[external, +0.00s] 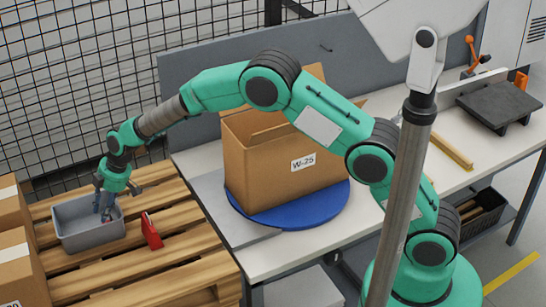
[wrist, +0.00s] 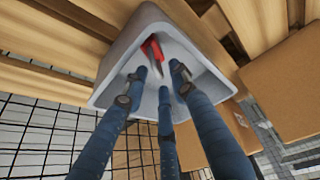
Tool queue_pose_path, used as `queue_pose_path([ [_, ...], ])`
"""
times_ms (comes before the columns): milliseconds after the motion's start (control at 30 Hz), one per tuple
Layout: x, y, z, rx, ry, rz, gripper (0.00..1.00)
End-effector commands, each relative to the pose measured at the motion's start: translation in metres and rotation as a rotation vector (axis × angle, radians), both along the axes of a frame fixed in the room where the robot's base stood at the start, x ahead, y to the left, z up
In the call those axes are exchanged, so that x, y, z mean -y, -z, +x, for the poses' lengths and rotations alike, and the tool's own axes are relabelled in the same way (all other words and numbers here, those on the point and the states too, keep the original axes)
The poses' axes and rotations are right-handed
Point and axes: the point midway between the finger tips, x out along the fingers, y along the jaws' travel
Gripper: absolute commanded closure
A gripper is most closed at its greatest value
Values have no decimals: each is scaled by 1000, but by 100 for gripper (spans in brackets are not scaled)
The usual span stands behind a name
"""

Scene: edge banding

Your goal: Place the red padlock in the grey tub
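The grey tub (external: 88,237) stands on the wooden pallet at the left, and its rim also shows in the wrist view (wrist: 108,62). My gripper (external: 106,211) reaches down into the tub. In the wrist view its three blue fingers (wrist: 158,79) are spread open inside the tub. The red padlock (wrist: 151,49) with its grey shackle is inside the tub, near the fingertips, with visible gaps to the side fingers. Whether one finger touches the shackle I cannot tell. In the external view only a small red bit shows in the tub, beside the fingers.
Cardboard boxes (external: 14,262) stand left of the tub. A large carton (external: 280,165) sits on a blue turntable (external: 318,215) on the bench. Wire mesh fencing (external: 70,80) rises behind.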

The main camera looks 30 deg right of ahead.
Motion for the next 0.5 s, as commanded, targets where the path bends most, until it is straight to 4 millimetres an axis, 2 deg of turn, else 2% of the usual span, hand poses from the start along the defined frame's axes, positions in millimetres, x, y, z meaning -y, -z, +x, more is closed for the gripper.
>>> queue_pose_path([
  [267,12,-31,-4,2,1,2,73],
  [500,26,-67,-10,2,1,2,73],
])
